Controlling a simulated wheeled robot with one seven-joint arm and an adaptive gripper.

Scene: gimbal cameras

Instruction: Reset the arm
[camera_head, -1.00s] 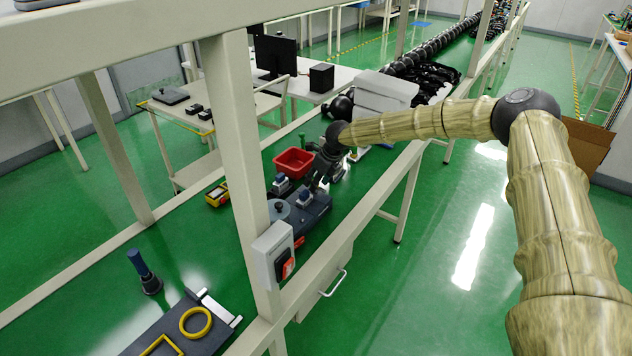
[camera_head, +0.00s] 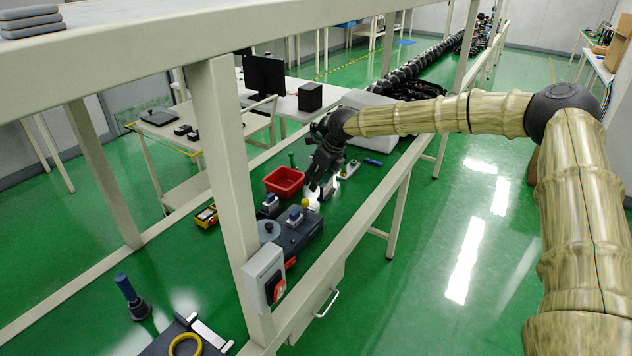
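My arm (camera_head: 440,115) reaches in from the right, bent at a dark elbow joint, its links wood-coloured. My dark gripper (camera_head: 318,180) hangs at its end, pointing down over the green workbench. It is to the right of a red bin (camera_head: 284,182) and above a dark device with blue-topped parts (camera_head: 297,230). It appears clear of the device. Its fingers are small and dark here, and I cannot tell whether they are open or shut. I see nothing clearly held.
A grey switch box (camera_head: 264,276) is fixed to the post. A light grey box (camera_head: 368,112) stands behind my gripper. Open green floor (camera_head: 430,270) lies to the right.

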